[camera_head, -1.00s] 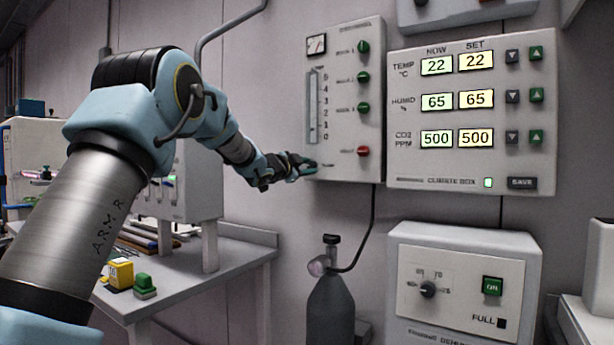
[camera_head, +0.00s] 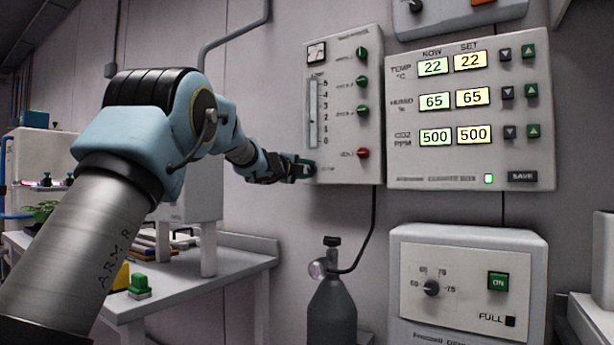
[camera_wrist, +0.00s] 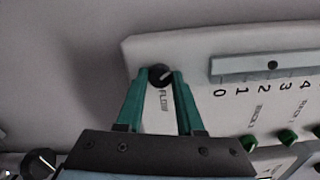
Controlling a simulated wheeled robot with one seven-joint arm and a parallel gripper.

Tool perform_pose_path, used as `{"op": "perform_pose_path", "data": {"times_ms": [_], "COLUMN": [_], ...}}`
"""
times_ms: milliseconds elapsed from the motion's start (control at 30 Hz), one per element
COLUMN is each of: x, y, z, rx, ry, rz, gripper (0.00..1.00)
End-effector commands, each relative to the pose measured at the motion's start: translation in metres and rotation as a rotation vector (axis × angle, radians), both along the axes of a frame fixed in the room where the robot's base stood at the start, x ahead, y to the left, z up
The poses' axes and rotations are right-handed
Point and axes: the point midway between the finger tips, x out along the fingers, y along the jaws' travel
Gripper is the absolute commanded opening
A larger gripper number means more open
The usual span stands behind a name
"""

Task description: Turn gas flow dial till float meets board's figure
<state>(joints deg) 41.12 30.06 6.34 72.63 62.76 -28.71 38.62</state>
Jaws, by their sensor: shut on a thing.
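The gas panel (camera_head: 345,150) is a pale box on the wall. Its black flow dial (camera_wrist: 160,75), marked FLOW, sits at the panel's lower left corner. My gripper (camera_wrist: 161,78) has a teal finger on each side of the dial and is shut on it. In the head view my gripper (camera_head: 308,168) hides the dial. The flow tube (camera_head: 313,115) has a scale from 0 to 5. In the wrist view the dark float (camera_wrist: 272,65) stands between 2 and 3 in the tube. I cannot see a board with a flow figure.
Green knobs (camera_head: 362,81) and a red knob (camera_head: 363,153) line the panel's right side. The climate box (camera_head: 470,120) hangs close beside it. A gas cylinder (camera_head: 332,310) stands below, its hose (camera_head: 373,225) rising to the panel. A bench (camera_head: 200,280) is at left.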

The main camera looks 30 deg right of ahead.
Motion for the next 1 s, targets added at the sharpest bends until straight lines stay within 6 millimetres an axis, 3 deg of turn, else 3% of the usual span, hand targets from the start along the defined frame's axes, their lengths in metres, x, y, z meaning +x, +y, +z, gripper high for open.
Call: {"op": "perform_pose_path", "data": {"times_ms": [767,800,1000], "x": [-0.0004,-0.0004,-0.0002], "y": [-0.0007,-0.0007,-0.0005], "z": [-0.0013,-0.0013,-0.0008], "rx": [0.055,0.055,0.054], "ry": [-0.095,-0.095,-0.096], "rz": [-0.002,-0.002,-0.001], "gripper": [0.0,0.37,0.6]}}
